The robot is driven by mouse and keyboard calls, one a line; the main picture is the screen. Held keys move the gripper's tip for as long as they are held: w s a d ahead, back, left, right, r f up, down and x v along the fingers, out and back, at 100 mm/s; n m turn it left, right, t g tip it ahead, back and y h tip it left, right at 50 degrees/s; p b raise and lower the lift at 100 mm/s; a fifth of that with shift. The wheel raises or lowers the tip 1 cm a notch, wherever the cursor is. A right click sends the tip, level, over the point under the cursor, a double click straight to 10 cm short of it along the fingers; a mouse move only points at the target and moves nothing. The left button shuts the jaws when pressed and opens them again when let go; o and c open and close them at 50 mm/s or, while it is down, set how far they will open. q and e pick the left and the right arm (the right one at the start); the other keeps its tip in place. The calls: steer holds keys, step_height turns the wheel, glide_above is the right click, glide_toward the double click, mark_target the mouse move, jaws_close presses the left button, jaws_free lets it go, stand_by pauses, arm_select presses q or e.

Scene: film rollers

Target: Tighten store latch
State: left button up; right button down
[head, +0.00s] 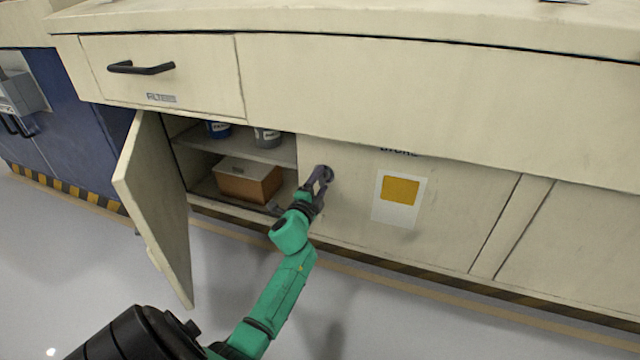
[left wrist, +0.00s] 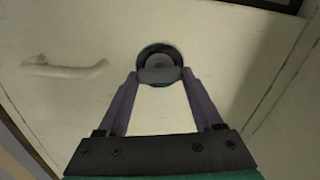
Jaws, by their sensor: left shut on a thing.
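The store latch (left wrist: 159,62) is a round dark knob on the cream store door (head: 345,205), near the door's left edge in the head view. My left gripper (head: 322,178) is at the latch, with its arm reaching up from below. In the left wrist view the two fingers of the left gripper (left wrist: 160,75) close in on the knob from both sides and are shut on it. The fingers hide part of the knob, and I cannot tell how far it is turned. The right gripper is not in view.
A cabinet door (head: 155,205) stands open left of my arm. Inside are a cardboard box (head: 248,182) and cans (head: 266,137). A drawer (head: 160,75) with a black handle is above. The floor (head: 420,310) in front is clear.

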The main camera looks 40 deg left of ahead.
arm_select(q)
steer(key=shift+f+m, duration=0.1)
steer(key=shift+m, duration=0.6)
steer(key=o, duration=1.4)
steer(key=shift+c, duration=0.2)
